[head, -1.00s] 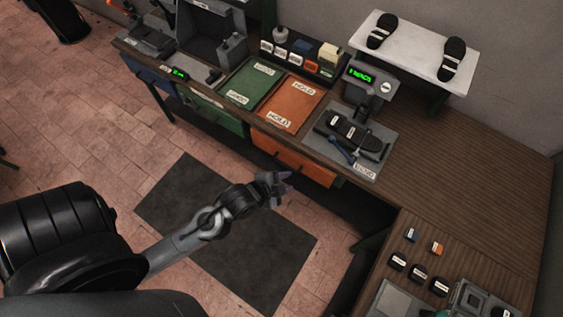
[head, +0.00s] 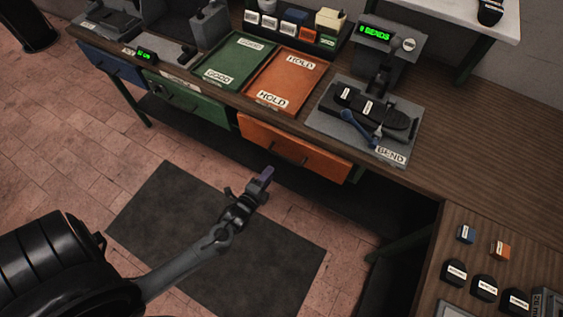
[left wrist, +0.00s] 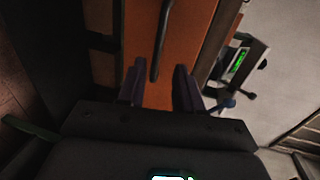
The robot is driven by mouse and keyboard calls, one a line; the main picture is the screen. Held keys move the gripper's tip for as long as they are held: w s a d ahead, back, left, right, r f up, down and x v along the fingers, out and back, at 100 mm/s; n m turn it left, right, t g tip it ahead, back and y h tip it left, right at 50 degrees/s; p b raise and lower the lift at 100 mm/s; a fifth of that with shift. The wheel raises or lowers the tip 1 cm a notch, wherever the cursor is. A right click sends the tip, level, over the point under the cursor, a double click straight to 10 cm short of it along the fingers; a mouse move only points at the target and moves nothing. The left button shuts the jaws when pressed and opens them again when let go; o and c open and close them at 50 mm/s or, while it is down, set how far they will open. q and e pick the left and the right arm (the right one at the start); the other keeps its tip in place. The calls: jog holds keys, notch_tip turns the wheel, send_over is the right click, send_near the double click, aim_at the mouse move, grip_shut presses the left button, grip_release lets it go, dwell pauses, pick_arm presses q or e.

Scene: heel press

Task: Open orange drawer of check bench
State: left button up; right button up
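The orange drawer (head: 316,160) is under the front edge of the check bench, below the orange HOLD tray. Its front looks shut. A dark bar handle (head: 287,153) runs across the front. My left gripper (head: 263,179) is in front of the drawer, apart from it, to the lower left of the handle. In the left wrist view the two fingers of my left gripper (left wrist: 161,88) are spread with nothing between them. The orange drawer front (left wrist: 183,40) lies ahead of them, and the dark handle (left wrist: 160,42) shows just beyond the gap. My right gripper is not in view.
A green drawer (head: 186,104) and a blue drawer (head: 112,66) are to the left. The HOLD tray (head: 285,80), a green GOOD tray (head: 238,62) and a bend fixture (head: 365,125) stand on the bench. A side table (head: 450,285) is at lower right. The floor mat (head: 180,225) is clear.

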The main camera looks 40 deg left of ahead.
aim_at(282, 156)
pick_arm(q)
jog(key=b+x, duration=0.2)
jog(key=x, duration=0.9)
jog(key=shift+s+f, duration=0.1)
grip_shut()
